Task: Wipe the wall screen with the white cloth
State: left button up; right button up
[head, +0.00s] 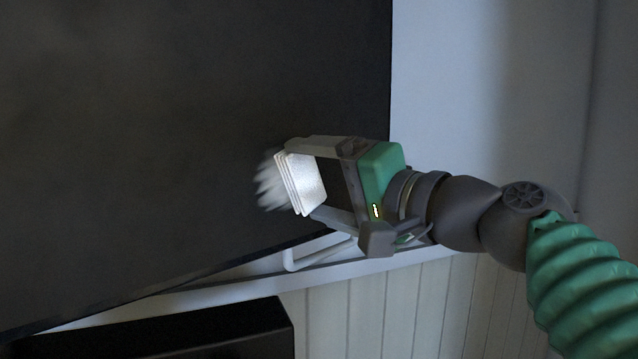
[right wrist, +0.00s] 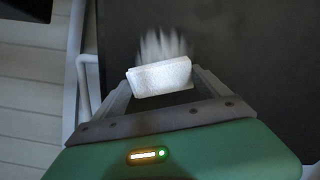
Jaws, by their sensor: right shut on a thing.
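The wall screen (head: 180,110) is a large dark panel filling the left and middle of the head view. It also fills much of the right wrist view (right wrist: 250,50). My right gripper (head: 302,180) is in front of the screen's lower right part, shut on the folded white cloth (head: 301,183). The cloth shows between the fingertips in the right wrist view (right wrist: 160,77). A pale, streaky patch shows on the screen side of the cloth; I cannot tell whether the cloth touches the screen. My left gripper is not in view.
A white ledge (head: 190,296) runs below the screen, with a white bracket or rail (head: 318,254) near the screen's lower right corner. A black box-like object (head: 220,332) stands at the lower left. Pale wall (head: 450,80) is bare right of the screen.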

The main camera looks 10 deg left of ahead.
jog(key=shift+s+a, duration=0.3)
jog(key=shift+s, duration=0.2)
jog(key=shift+s+a, duration=0.7)
jog(key=shift+s, duration=0.25)
jog(key=shift+s+a+b, duration=0.35)
jog(key=shift+s, duration=0.25)
jog(key=shift+s+a, duration=0.65)
jog(key=shift+s, duration=0.25)
jog(key=shift+r+p, duration=0.75)
jog(key=shift+r, duration=0.1)
